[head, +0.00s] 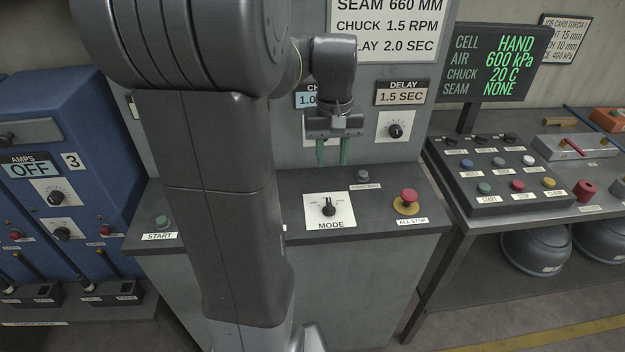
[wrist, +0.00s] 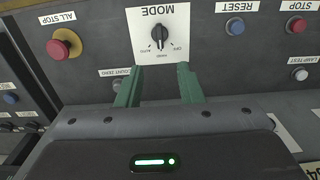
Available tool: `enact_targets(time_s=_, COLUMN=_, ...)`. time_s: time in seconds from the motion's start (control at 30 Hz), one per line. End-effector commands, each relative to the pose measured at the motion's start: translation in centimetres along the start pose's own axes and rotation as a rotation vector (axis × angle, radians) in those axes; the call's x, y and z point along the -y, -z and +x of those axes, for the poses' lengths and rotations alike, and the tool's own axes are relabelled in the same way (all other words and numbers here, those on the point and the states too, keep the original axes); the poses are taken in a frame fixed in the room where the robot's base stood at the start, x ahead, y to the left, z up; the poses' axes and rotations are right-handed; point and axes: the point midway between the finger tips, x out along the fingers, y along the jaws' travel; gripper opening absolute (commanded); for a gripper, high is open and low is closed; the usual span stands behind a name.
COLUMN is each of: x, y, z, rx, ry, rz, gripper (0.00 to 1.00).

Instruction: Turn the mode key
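The mode key (head: 328,206) is a black knob on a white plate marked MODE, on the sloped top of the grey console. It also shows in the wrist view (wrist: 159,35), upside down, with small position labels around it. Its grip looks roughly in line with the middle label; the exact setting is hard to tell. My gripper (head: 332,158) has green fingers and hangs above and behind the key. In the wrist view its fingers (wrist: 160,72) are apart and empty, with the key beyond the tips and between them. Nothing touches the key.
A red ALL STOP button (head: 408,197) stands right of the key and a grey count-zero button (head: 362,176) behind it. A green START button (head: 162,222) is at the left. A DELAY knob (head: 395,131) is on the upright panel. The screen (head: 493,65) reads HAND.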

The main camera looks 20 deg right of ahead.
Motion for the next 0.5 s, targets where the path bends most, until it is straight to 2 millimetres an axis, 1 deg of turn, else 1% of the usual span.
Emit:
enact_targets(time_s=0.07, x=-0.2, y=0.1, z=0.2, rx=0.001, ry=0.000, rz=0.005, gripper=0.34)
enact_targets(time_s=0.17, x=-0.2, y=0.1, z=1.0, rx=0.003, ry=0.001, rz=0.006, gripper=0.34)
enact_targets(time_s=0.27, x=-0.1, y=0.0, z=2.6, rx=0.005, ry=0.001, rz=0.005, gripper=0.34)
enact_targets(time_s=0.5, x=-0.1, y=0.0, z=7.8, rx=0.007, ry=0.002, rz=0.004, gripper=0.34)
